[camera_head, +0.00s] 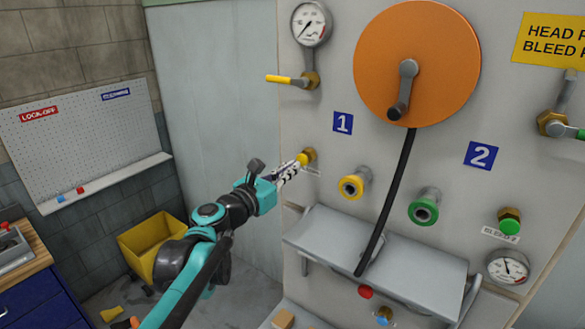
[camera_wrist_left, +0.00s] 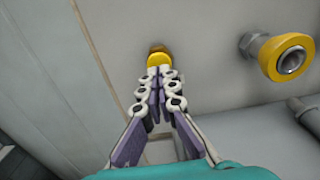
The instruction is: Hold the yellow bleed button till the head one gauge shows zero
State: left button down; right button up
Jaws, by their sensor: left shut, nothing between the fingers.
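The yellow bleed button (camera_head: 305,158) sits on a brass fitting on the grey panel, below the blue "1" sign. My left gripper (camera_head: 298,164) is shut and empty, its fingertips at the button. In the left wrist view the yellow button (camera_wrist_left: 159,59) shows just beyond the closed fingertips (camera_wrist_left: 160,72); they look to be touching it, but I cannot tell how far it is pressed. The head one gauge (camera_head: 310,23) is at the top left of the panel, with its needle pointing to the lower left; its numbers are too small to read. My right gripper is not in view.
A yellow-handled valve (camera_head: 282,79) is under the gauge. A yellow-ringed coupling (camera_head: 353,186) is right of the button, with a green-ringed one (camera_head: 424,209) further right. A black hose (camera_head: 388,200) hangs from the orange reel (camera_head: 416,60) over a grey shelf (camera_head: 400,270).

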pick_arm(q)
jog(key=v, duration=1.1)
jog(key=s+f+m+g+y+b, duration=0.1)
jog(key=s+f+m+g+b, duration=0.3)
jog(key=f, duration=0.6)
jog(key=s+f+m+t+y+b, duration=0.1)
jog(key=s+f+m+b, duration=0.2)
jog(key=f+m+b, duration=0.45)
jog(key=s+f+m+g+y+b, duration=0.1)
jog(key=s+f+m+g+b, duration=0.15)
jog(key=f, duration=0.85)
jog(key=s+a+f+m+y+b, duration=0.2)
jog(key=s+a+f+m+b, duration=0.1)
jog(key=f, duration=0.5)
jog(key=s+a+f+m+g+y+b, duration=0.1)
jog(key=s+a+f+m+y+b, duration=0.2)
jog(key=f+m, duration=0.4)
jog(key=s+a+f+m+g+y+b, duration=0.1)
jog(key=s+a+f+m+b, duration=0.3)
jog(key=f, duration=0.6)
jog(key=shift+s+a+m+y+b, duration=0.4)
jog(key=shift+s+a+y+b, duration=0.35)
jog(key=shift+a+b, duration=0.4)
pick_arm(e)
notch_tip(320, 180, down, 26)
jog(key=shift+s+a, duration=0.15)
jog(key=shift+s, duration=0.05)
pick_arm(q)
jog(key=shift+w+a+f, duration=0.1)
jog(key=shift+f, duration=0.05)
